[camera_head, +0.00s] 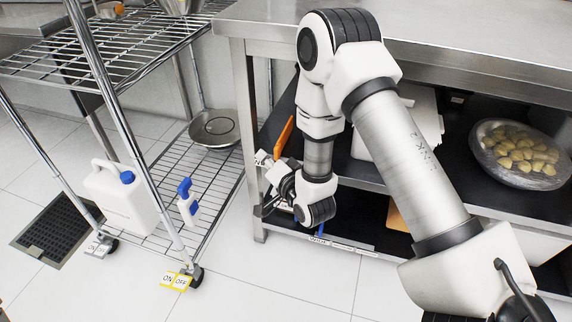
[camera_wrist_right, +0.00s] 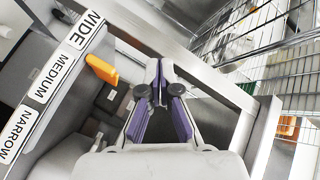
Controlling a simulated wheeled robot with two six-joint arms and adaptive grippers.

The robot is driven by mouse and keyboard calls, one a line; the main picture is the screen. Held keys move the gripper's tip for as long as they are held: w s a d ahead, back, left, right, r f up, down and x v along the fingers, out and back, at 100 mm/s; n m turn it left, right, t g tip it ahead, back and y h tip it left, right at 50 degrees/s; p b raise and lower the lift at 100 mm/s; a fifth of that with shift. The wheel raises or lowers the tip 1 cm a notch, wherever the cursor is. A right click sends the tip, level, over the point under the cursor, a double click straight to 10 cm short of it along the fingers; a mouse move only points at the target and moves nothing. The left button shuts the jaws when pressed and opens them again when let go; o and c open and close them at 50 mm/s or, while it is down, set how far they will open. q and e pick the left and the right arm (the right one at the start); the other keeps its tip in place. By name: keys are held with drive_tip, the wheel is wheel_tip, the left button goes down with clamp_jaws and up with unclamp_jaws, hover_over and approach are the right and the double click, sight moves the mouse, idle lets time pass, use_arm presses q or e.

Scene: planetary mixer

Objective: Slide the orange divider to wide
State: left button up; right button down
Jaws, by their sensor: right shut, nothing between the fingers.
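The orange divider (camera_head: 284,135) stands on the shelf under the steel table, just past my right gripper (camera_head: 264,160) in the head view. In the right wrist view the divider (camera_wrist_right: 101,68) shows as a short orange bar left of the fingers. It lies beside the label strip, between the WIDE label (camera_wrist_right: 83,31) and the MEDIUM label (camera_wrist_right: 53,77) in the picture. The NARROW label (camera_wrist_right: 18,133) is farther down. My right gripper (camera_wrist_right: 164,72) has purple pads, is shut and empty, and is apart from the divider. My left gripper is not in view.
The steel table (camera_head: 240,100) has a leg close to my right wrist. A wire rack (camera_head: 165,205) with a white jug (camera_head: 122,200) stands at left. A covered bowl of food (camera_head: 520,155) sits on the shelf at right. The tiled floor in front is clear.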

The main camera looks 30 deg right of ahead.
drive_tip(key=s+d+f+m+t+h+b, duration=0.2)
drive_tip(key=s+d+f+m+b, duration=0.6)
drive_tip(key=d, duration=0.3)
drive_tip(key=b, duration=0.3)
approach(280, 148)
drive_tip(key=w+d, duration=0.3)
drive_tip(key=d, duration=0.1)
drive_tip(key=shift+y, duration=0.4)
drive_tip(key=w+a+b, duration=0.1)
drive_tip(key=w+a, duration=0.1)
drive_tip(key=w, duration=0.1)
drive_tip(key=shift+a, duration=0.35)
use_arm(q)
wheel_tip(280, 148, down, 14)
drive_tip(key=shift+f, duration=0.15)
use_arm(e)
drive_tip(key=shift+w+r, duration=0.15)
drive_tip(key=shift+w, duration=0.05)
use_arm(q)
drive_tip(key=shift+b, duration=0.3)
use_arm(e)
drive_tip(key=shift+a, duration=0.15)
